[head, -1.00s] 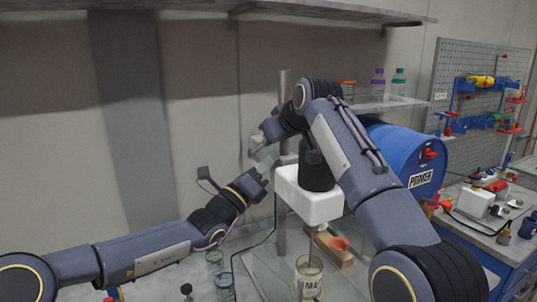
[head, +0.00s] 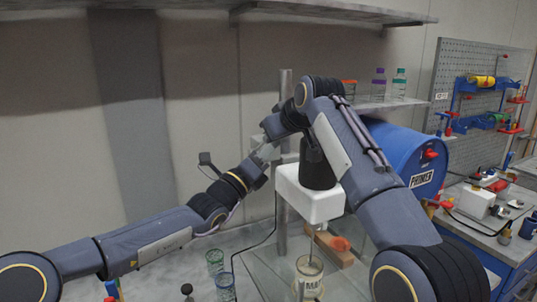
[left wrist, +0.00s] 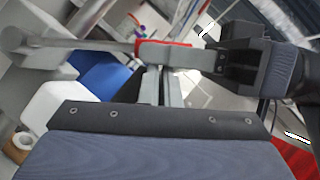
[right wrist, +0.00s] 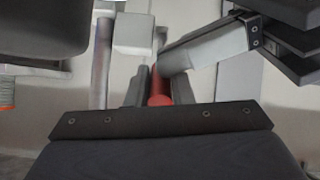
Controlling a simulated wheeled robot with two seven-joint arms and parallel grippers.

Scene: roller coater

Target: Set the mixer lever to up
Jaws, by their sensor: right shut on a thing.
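The mixer is a white housing (head: 309,195) with a black motor (head: 318,163) on a metal post. Its lever is a thin metal rod (left wrist: 98,45) with a red grip; the rod runs level across the left wrist view. My right gripper (right wrist: 160,92) is shut on the red grip (right wrist: 158,84). My left gripper (head: 264,153) is beside the right one, behind the mixer head. In the left wrist view its fingers (left wrist: 161,85) reach close to the right gripper's fingers, which hide its tips, so its opening is unclear.
A glass container (head: 309,278) stands under the mixer. A wooden block (head: 335,250) lies behind it. Glass jars (head: 225,284) stand on the left. A blue drum (head: 395,155) is on the right. A shelf (head: 330,10) hangs above.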

